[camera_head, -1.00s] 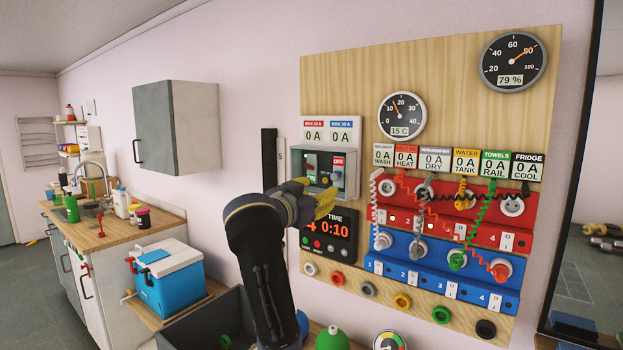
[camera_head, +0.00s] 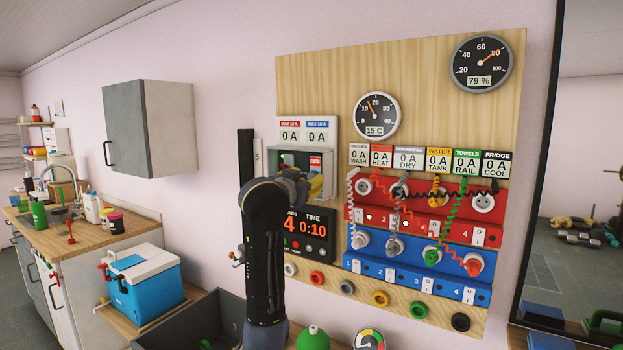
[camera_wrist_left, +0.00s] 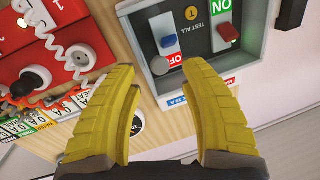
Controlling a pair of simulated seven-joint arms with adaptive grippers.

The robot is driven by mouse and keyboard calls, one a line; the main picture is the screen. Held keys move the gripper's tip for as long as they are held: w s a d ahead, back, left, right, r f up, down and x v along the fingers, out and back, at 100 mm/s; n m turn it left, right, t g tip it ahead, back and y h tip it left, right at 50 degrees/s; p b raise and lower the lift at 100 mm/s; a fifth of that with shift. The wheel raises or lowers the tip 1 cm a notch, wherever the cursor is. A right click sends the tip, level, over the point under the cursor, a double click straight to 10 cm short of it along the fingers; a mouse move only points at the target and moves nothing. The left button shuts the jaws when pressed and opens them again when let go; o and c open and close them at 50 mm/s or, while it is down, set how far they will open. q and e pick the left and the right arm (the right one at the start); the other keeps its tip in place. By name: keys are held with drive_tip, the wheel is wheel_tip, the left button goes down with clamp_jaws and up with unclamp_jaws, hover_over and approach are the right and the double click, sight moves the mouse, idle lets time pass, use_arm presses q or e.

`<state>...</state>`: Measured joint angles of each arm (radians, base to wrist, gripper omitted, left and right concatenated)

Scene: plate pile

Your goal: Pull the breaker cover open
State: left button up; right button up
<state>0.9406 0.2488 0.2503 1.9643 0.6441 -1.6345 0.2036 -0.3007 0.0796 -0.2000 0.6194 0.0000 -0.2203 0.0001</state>
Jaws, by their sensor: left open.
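The breaker box (camera_head: 272,160) is a grey-green case on the wooden board, with switches and a red OFF label inside. In the left wrist view it shows upside down (camera_wrist_left: 260,70), with a blue switch, a red switch and TEST ALL lettering. I cannot tell whether a clear cover lies over the switches. My left gripper (camera_head: 316,186) has yellow fingers and is in front of the box's lower right part, partly hiding it. In the left wrist view the gripper (camera_wrist_left: 162,110) is open and empty, its fingertips near the box's edge. My right gripper is not in view.
Red and blue socket rows (camera_head: 465,201) with coiled cords are right of the box. A timer panel (camera_head: 318,248) is just below it, and ammeter displays (camera_head: 303,131) are above. A blue cooler (camera_head: 150,292) stands at lower left.

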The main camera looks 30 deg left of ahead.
sight(311, 177)
use_arm(q)
drive_tip(key=shift+w+a, duration=0.2)
drive_tip(key=shift+w, duration=0.8)
drive_tip(key=shift+w+a, duration=0.15)
drive_tip(key=shift+w, duration=0.85)
clamp_jaws()
